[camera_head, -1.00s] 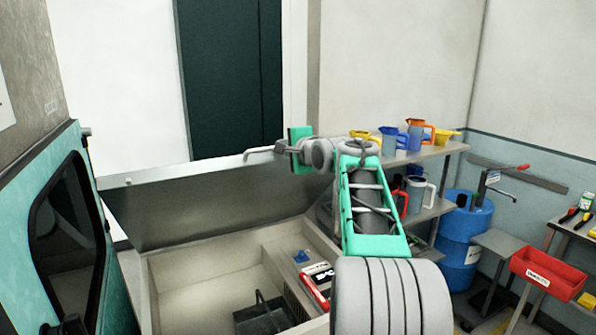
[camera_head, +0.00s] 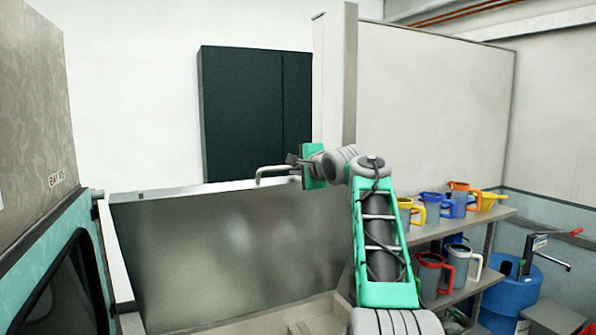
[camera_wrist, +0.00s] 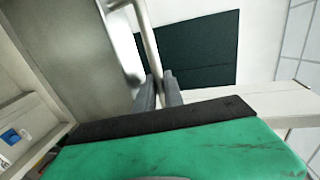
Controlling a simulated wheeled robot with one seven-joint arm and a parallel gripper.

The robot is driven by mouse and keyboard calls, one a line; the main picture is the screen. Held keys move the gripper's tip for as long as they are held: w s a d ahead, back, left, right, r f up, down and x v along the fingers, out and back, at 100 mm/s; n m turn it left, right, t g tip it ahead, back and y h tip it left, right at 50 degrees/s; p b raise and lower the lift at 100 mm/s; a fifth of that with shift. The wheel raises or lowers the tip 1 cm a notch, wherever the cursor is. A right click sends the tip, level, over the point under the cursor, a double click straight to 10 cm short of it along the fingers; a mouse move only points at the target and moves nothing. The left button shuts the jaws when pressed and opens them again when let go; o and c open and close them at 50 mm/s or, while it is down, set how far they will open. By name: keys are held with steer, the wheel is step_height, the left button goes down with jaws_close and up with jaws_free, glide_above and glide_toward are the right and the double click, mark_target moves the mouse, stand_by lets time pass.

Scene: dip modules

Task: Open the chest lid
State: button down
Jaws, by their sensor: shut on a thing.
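The chest lid (camera_head: 235,245) is a grey metal panel standing raised, close to upright, in the head view. Its bar handle (camera_head: 272,170) is on the top edge. My gripper (camera_head: 291,160) is at the right end of that handle, with its fingers shut on it. In the wrist view the handle (camera_wrist: 148,45) runs down between the fingers of my gripper (camera_wrist: 158,92), and the lid (camera_wrist: 75,50) fills the left. The chest (camera_head: 270,322) shows only as a rim and a little of its inside at the bottom of the head view.
A shelf (camera_head: 480,235) with several jugs stands right of my arm, with a blue barrel (camera_head: 510,300) beyond it. A teal vehicle door (camera_head: 60,290) is close on the left. A dark cabinet (camera_head: 255,115) stands behind the lid.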

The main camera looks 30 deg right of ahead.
steer(key=shift+a+f, duration=0.1)
steer(key=shift+f, duration=0.1)
steer(key=c, duration=1.6)
jaws_free()
steer(key=shift+a, duration=0.1)
steer(key=shift+o, duration=0.7)
steer(key=shift+d, duration=0.2)
steer(key=shift+s, duration=0.1)
steer(key=s+r+b, duration=0.2)
steer(key=s+b, duration=0.1)
steer(key=s, duration=0.4)
steer(key=shift+s+a, duration=0.2)
steer(key=shift+s, duration=0.15)
